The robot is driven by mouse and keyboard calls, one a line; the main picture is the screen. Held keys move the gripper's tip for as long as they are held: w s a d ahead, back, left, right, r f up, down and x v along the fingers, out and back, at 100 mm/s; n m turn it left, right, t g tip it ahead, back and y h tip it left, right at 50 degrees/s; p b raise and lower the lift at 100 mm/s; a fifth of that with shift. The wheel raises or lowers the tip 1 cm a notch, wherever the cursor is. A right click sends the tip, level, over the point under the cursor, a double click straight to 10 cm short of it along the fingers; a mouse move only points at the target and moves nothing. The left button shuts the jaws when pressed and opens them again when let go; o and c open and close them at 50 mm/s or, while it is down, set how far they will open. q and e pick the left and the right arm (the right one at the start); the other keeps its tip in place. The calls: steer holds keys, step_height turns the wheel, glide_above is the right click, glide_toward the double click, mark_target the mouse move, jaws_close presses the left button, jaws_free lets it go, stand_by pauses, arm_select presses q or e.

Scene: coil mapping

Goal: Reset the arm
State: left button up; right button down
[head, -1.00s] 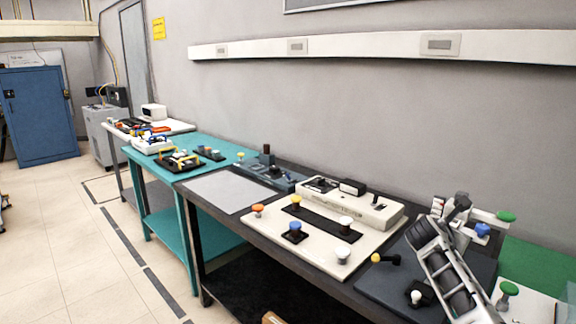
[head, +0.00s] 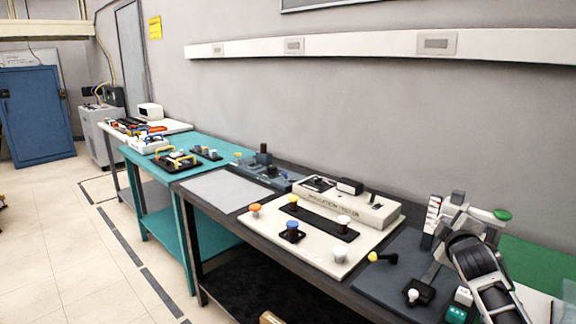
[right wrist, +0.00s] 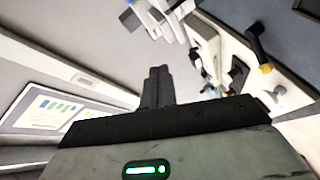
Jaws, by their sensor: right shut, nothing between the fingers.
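My right arm comes in from the lower right of the head view, over the near end of the bench. My right gripper (head: 458,198) is at its upper end, beside a white fixture with a green knob (head: 502,214). In the right wrist view the two dark fingers (right wrist: 158,86) are together, with nothing between them. They point towards the top of the picture, apart from the white fixture (right wrist: 165,20). My left gripper is out of view. My arm hides part of the bench behind it.
A cream board (head: 310,245) with coloured knobs lies left of my arm. A black lever with a yellow end (head: 381,257) and a white knob (head: 413,295) are close to the arm. A grey wall (head: 330,110) stands behind the benches. Floor (head: 60,230) is clear at left.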

step_height(320, 180, up, 3)
steer(key=w+a+m+t+y, duration=0.1)
steer(key=a+m+t+y, duration=0.15)
steer(key=m, duration=0.35)
steer(key=s+a+f+g+y, duration=0.1)
steer(key=s+a+f+g, duration=0.1)
steer(key=s+a+f, duration=0.6)
steer(key=s+a+f+g+y, duration=0.2)
steer(key=s+f, duration=0.4)
steer(key=f, duration=0.5)
steer(key=s+a+f+g, duration=0.1)
steer(key=s+a+f, duration=0.2)
steer(key=s, duration=0.5)
steer(key=s+a+f+m+g+y, duration=0.1)
steer(key=s+a+f, duration=0.2)
steer(key=s, duration=0.5)
steer(key=s+a+f+g, duration=0.1)
steer(key=s+a+f, duration=0.2)
steer(key=s+f, duration=0.2)
steer(key=s, duration=0.3)
steer(key=shift+s+a+m+g+y, duration=0.3)
steer(key=shift+s+a+g+y, duration=0.05)
steer(key=shift+s+a, duration=0.05)
